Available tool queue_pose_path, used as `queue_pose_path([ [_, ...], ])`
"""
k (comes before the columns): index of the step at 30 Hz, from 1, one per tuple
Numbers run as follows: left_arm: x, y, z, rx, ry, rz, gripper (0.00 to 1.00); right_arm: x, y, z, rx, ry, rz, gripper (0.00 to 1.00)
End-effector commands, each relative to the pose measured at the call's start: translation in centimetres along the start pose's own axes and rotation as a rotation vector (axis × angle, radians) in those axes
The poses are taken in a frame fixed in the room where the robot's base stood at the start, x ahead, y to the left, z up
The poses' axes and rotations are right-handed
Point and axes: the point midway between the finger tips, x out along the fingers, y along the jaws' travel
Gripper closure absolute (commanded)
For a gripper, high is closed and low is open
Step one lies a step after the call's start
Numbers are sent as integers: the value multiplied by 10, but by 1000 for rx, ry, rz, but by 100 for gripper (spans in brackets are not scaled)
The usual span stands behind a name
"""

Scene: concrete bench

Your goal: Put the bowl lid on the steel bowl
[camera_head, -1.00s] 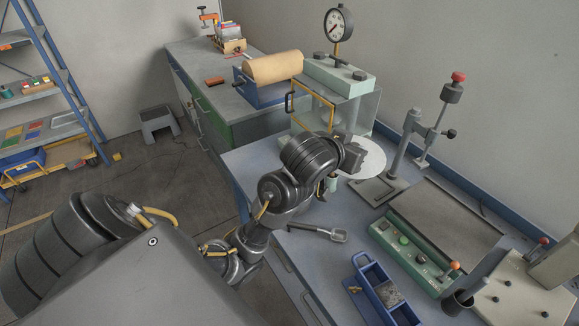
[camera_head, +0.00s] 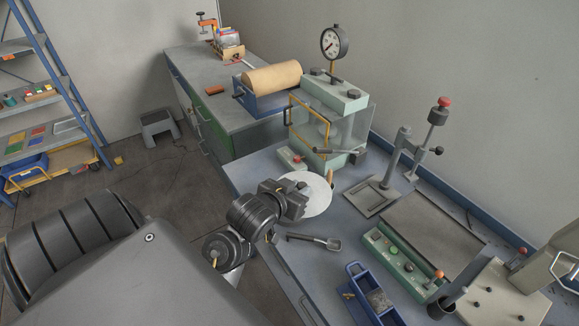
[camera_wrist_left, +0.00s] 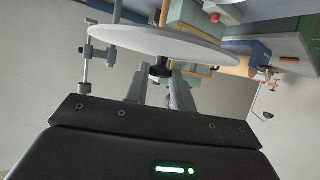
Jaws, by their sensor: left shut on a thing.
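The bowl lid (camera_head: 318,196) is a flat, pale grey disc in my left gripper (camera_head: 299,197), over the left part of the bench. In the left wrist view the lid (camera_wrist_left: 160,44) spans the upper middle, and the fingers of my left gripper (camera_wrist_left: 160,76) are shut on its dark knob. The gripper partly covers the lid in the head view. I cannot make out the steel bowl in either view; whether it is behind the lid or my arm, I cannot tell. My right gripper is not in view.
A green press with a clear guard and gauge (camera_head: 335,41) stands behind the lid. A scoop (camera_head: 314,241) lies in front of it, with a blue tray (camera_head: 368,298) nearer. A stand with a red knob (camera_head: 437,116) and a green-fronted panel (camera_head: 398,258) are at right.

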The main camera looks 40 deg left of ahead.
Motion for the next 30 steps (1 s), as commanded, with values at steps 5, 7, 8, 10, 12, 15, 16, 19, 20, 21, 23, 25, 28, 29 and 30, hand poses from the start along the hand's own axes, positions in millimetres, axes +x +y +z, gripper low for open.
queue_pose_path([
  [5, -29, -19, 14, -5, -7, -16, 100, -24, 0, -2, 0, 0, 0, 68],
  [7, -40, -26, 21, -8, -6, -19, 100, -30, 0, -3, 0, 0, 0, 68],
  [8, -44, -28, 23, -8, -5, -20, 100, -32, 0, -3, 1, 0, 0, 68],
  [10, -51, -32, 28, -10, -3, -22, 100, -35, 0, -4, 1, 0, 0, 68],
  [12, -55, -35, 31, -11, -1, -22, 100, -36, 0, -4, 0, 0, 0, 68],
  [15, -57, -36, 33, -11, 1, -21, 100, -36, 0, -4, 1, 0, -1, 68],
  [16, -57, -36, 34, -11, 1, -21, 100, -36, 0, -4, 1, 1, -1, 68],
  [19, -50, -37, 36, -8, 3, -20, 100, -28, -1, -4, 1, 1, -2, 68],
  [20, -47, -38, 37, -8, 5, -19, 100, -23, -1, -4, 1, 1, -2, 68],
  [21, -41, -40, 39, -6, 6, -19, 100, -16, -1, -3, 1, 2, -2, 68],
  [23, -29, -44, 40, -2, 8, -21, 100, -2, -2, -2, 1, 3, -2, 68],
  [25, -16, -48, 41, 1, 8, -20, 100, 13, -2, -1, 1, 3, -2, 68],
  [28, -1, -53, 38, 1, 7, -21, 100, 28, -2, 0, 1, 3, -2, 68],
  [29, 0, -52, 37, 1, 6, -16, 100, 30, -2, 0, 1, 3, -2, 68],
  [30, 3, -52, 37, 1, 6, -13, 100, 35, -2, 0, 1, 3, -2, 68],
])
